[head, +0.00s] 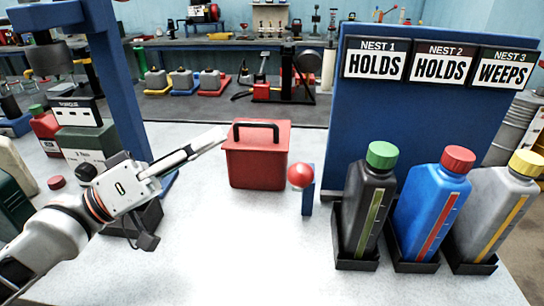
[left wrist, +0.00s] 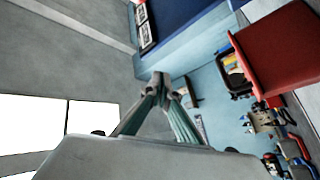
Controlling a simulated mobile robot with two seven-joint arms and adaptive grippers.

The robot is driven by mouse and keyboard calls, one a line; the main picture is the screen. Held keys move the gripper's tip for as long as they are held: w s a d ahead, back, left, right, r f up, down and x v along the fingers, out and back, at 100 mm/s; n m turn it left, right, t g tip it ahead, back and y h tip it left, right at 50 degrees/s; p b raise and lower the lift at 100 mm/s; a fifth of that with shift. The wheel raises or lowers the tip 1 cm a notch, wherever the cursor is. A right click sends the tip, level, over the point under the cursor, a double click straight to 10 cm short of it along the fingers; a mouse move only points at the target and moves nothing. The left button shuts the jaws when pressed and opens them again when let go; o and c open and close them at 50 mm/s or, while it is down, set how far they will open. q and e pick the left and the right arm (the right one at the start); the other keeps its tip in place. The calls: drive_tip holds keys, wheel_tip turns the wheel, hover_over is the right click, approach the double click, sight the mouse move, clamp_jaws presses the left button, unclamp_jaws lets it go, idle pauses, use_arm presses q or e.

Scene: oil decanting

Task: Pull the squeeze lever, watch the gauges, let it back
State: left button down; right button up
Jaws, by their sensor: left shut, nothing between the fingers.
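My left gripper (head: 220,136) reaches in from the left over the white bench. It is shut and empty, and its tip is just left of the red box's upper edge; contact cannot be told. Its closed fingertips also show in the left wrist view (left wrist: 158,82). A red ball (head: 300,175) sits by a short blue post (head: 308,195) right of the box; it may be the lever's knob. A black bottle with green cap (head: 370,200), a blue bottle with red cap (head: 432,205) and a grey bottle with yellow cap (head: 492,212) stand in black trays. My right gripper is out of view.
The red box (head: 257,160) with a black handle stands mid-bench. A blue panel (head: 345,130) carries signs reading HOLDS, HOLDS and WEEPS. A green box (head: 85,142) and a red bottle (head: 45,130) stand at the left. The front middle of the bench is clear.

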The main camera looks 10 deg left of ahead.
sight(299, 183)
use_arm(q)
drive_tip(key=s+d+f+n+g+p, duration=0.1)
drive_tip(key=s+d+n+g+p, duration=0.1)
drive_tip(key=d, duration=0.9)
drive_tip(key=n+g+p, duration=0.1)
drive_tip(key=n+p, duration=0.1)
drive_tip(key=p, duration=0.1)
drive_tip(key=shift+d+f+h, duration=0.3)
drive_tip(key=shift+d+f, duration=0.1)
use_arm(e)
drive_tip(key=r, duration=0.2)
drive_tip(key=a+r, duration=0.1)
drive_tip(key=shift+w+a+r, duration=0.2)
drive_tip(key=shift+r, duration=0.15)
use_arm(q)
drive_tip(key=shift+d+f, duration=0.1)
